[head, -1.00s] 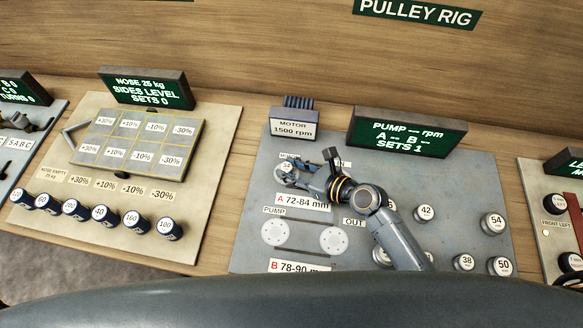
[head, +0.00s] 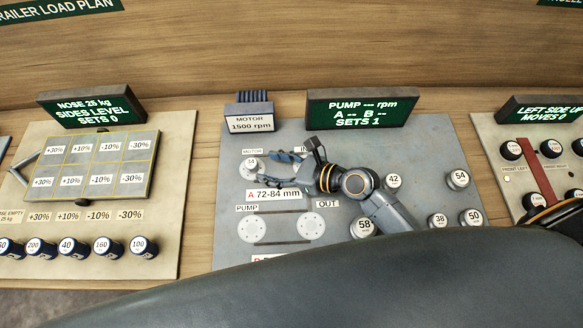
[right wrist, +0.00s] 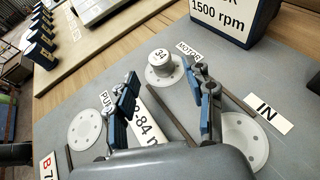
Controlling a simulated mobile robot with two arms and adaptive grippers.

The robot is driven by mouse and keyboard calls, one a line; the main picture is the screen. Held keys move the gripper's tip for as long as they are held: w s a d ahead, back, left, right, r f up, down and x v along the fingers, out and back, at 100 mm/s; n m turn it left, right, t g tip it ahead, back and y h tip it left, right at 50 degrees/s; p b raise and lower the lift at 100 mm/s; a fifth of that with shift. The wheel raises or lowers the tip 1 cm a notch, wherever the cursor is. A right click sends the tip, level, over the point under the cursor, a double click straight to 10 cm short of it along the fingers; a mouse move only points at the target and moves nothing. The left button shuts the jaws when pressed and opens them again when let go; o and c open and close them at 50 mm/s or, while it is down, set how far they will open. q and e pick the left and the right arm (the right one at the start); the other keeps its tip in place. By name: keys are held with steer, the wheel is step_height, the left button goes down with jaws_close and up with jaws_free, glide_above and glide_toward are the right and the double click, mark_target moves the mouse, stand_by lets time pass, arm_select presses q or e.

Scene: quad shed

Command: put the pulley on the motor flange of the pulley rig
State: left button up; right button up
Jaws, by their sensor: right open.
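The pulley marked 34 (head: 251,163) sits upright on the motor flange, beside the MOTOR label, on the grey board of the pulley rig (head: 235,200). In the right wrist view the pulley (right wrist: 161,60) stands on the pale round motor flange (right wrist: 155,80). My right gripper (head: 272,170) is open and empty, just right of the pulley, with its fingers pointing toward it. In the right wrist view the pulley shows beyond and between the spread fingers (right wrist: 167,84), apart from them. My left gripper is not in view.
Pulleys 42 (head: 393,182), 54 (head: 458,179), 58 (head: 362,227), 38 (head: 438,220) and 50 (head: 472,217) stand on the board's right. The pump flange (head: 252,229) and out flange (head: 311,228) are bare. The motor box (head: 249,118) and display (head: 361,109) stand behind.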

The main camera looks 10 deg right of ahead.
steer(key=v, duration=0.7)
steer(key=shift+a+b, duration=0.1)
steer(key=shift+b, duration=0.25)
